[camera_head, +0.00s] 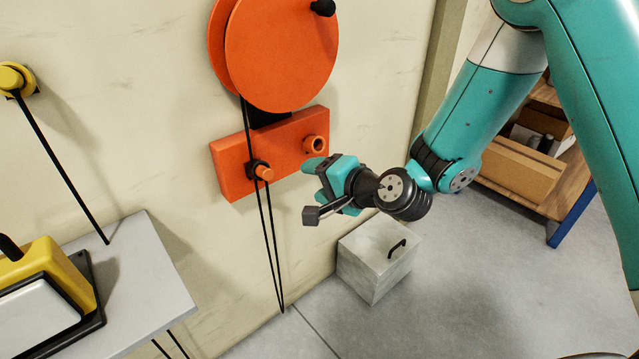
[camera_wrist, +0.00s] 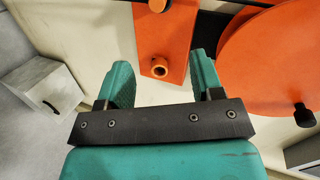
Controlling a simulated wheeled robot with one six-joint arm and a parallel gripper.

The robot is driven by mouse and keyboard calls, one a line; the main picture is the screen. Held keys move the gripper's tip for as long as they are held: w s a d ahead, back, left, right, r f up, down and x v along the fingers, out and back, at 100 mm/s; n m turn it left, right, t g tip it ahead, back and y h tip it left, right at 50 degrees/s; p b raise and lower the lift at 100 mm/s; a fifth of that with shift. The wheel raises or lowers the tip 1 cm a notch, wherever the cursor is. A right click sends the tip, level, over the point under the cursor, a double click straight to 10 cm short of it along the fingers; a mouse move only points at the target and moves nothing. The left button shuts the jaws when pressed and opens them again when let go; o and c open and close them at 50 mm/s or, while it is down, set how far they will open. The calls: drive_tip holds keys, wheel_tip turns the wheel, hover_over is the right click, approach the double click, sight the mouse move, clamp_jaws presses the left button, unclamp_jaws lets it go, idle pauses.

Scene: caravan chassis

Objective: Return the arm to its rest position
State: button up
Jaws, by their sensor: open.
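My teal arm reaches in from the upper right in the head view. My gripper (camera_head: 318,188) is in front of the wall, just right of and below the orange block (camera_head: 232,168). In the wrist view my gripper (camera_wrist: 160,78) shows its two teal fingers spread apart with nothing between them. A hollow orange peg (camera_wrist: 160,68) on the block lies in line with the gap between the fingers. I cannot tell how far the fingertips are from it.
An orange wheel (camera_head: 282,50) with a black knob is above the block. A grey box (camera_head: 372,272) stands on the floor below my gripper. A grey table (camera_head: 150,275) with a yellow device (camera_head: 48,270) is at left. Wooden shelving (camera_head: 525,170) stands behind my arm.

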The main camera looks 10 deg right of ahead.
drive_tip(key=shift+r, duration=0.1)
drive_tip(key=s+r+n+g+p, duration=0.3)
drive_tip(key=s+r+n+g, duration=0.2)
drive_tip(key=s+r+n, duration=0.3)
drive_tip(key=s+d+r+n+g+h+p, duration=0.1)
drive_tip(key=s+d+r+n+g+h, duration=0.1)
drive_tip(key=s, duration=0.7)
drive_tip(key=s+d+r+n+g+h+p, duration=0.1)
drive_tip(key=s+d+r+n+g+h, duration=0.1)
drive_tip(key=s+d+r+n, duration=0.3)
drive_tip(key=s+d+r+g, duration=0.1)
drive_tip(key=s+d+r, duration=0.1)
drive_tip(key=s, duration=0.2)
drive_tip(key=shift+s+g+h, duration=0.3)
drive_tip(key=shift+s, duration=0.1)
drive_tip(key=shift+c, duration=0.3)
